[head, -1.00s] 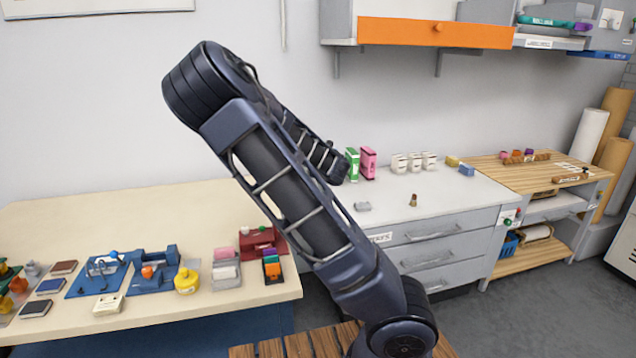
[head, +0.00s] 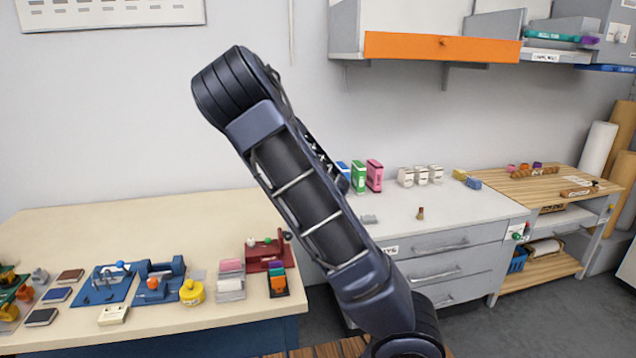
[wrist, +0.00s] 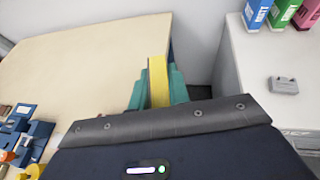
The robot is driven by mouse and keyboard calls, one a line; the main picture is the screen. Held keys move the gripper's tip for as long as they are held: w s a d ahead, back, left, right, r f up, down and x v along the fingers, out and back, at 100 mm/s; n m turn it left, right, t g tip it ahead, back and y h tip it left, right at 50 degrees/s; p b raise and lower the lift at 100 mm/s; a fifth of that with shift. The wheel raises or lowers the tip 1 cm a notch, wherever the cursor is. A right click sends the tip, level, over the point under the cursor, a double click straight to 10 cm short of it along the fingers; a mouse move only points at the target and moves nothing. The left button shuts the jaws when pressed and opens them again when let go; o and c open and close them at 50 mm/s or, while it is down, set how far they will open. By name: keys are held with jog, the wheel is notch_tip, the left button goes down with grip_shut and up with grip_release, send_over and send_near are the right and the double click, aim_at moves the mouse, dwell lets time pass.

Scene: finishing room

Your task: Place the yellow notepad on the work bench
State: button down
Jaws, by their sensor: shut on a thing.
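The yellow notepad (wrist: 158,80) shows in the wrist view as a narrow upright yellow strip. My gripper (wrist: 156,88) is shut on it, with teal fingers on either side. They are seen over the gap between the pale-topped work bench (wrist: 85,65) and a grey drawer unit, near the bench's right edge; height above the bench is unclear. In the head view the bench (head: 130,228) stands at the left. My arm hides the gripper and notepad there.
The bench's back half is clear. The drawer unit (head: 450,215) holds coloured boxes (head: 374,176). An orange-fronted cabinet (head: 440,47) hangs above.

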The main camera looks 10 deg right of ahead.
jog(key=s+a+f+n+g+y, duration=0.2)
jog(key=a+n+y, duration=0.2)
jog(key=a, duration=0.5)
jog(key=s+a+f+n+g+y, duration=0.1)
jog(key=s+a+n+g+y, duration=0.25)
jog(key=a, duration=0.45)
jog(key=s+a+r+n+g+y, duration=0.3)
jog(key=s+a+r+n+g, duration=0.5)
jog(key=s+a, duration=0.45)
jog(key=shift+w+a+f, duration=0.2)
jog(key=shift+a+f, duration=0.05)
jog(key=shift+f, duration=3.85)
jog(key=shift+w+a+f, duration=0.25)
jog(key=shift+a+f, duration=0.05)
jog(key=shift+f, duration=3.75)
jog(key=shift+w+a+f, duration=0.2)
jog(key=shift+a+f, duration=0.05)
jog(key=shift+f, duration=3.85)
jog(key=shift+f, duration=0.3)
